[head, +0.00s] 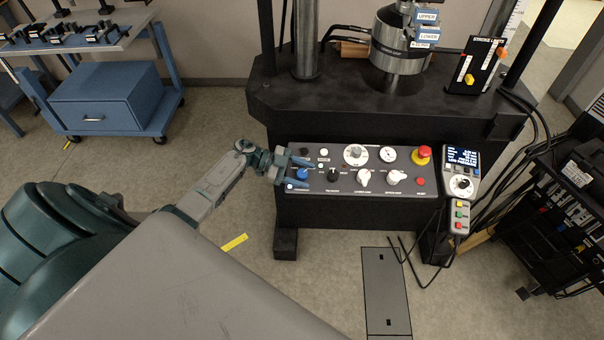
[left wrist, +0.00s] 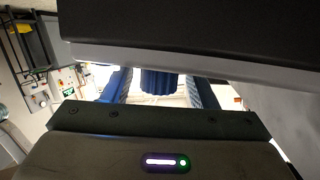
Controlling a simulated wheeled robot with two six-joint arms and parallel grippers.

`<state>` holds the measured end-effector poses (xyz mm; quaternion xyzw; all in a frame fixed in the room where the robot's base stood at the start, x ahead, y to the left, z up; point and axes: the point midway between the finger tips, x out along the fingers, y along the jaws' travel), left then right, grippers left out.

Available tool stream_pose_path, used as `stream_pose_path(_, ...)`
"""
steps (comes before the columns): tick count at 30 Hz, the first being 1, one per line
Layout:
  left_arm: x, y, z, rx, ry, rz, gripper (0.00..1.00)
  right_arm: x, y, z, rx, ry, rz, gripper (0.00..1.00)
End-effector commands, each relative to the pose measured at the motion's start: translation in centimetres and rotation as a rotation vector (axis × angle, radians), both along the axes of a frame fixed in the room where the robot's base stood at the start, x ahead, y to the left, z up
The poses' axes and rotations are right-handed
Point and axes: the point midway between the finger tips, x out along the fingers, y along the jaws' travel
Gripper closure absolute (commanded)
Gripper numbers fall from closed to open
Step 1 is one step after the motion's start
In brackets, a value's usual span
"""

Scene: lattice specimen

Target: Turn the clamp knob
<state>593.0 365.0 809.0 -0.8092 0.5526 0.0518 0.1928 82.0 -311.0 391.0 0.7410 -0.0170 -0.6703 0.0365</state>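A control panel (head: 343,188) on the front of the black machine carries several knobs. A blue knob (head: 303,174) sits at its left end. Labels are too small to read, so I cannot tell from them which knob is the clamp knob. My left gripper (head: 306,174) reaches in from the left, with one finger above and one below the blue knob. In the left wrist view the blue knob (left wrist: 159,82) stands between the two fingers (left wrist: 160,88), with a gap on each side. The gripper is open and holds nothing. My right gripper is not in view.
To the right are a black knob (head: 332,175), white knobs (head: 363,178), dials and a red emergency button (head: 422,153). A pendant (head: 460,184) hangs at the panel's right end, with loose cables beside it. A blue cart (head: 108,97) stands at the back left.

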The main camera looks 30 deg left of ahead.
Motion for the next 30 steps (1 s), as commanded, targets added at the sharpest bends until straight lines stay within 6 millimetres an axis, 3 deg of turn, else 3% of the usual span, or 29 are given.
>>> stream_pose_path(11,-0.3,0.6,-0.1,0.002,0.002,0.000,0.46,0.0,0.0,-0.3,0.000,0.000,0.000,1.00)
stream_pose_path(24,-3.4,7.6,2.1,0.003,0.003,0.000,0.46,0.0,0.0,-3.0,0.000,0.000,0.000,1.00)
stream_pose_path(30,-4.1,9.2,3.0,0.002,0.001,-0.001,0.46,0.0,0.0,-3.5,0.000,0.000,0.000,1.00)
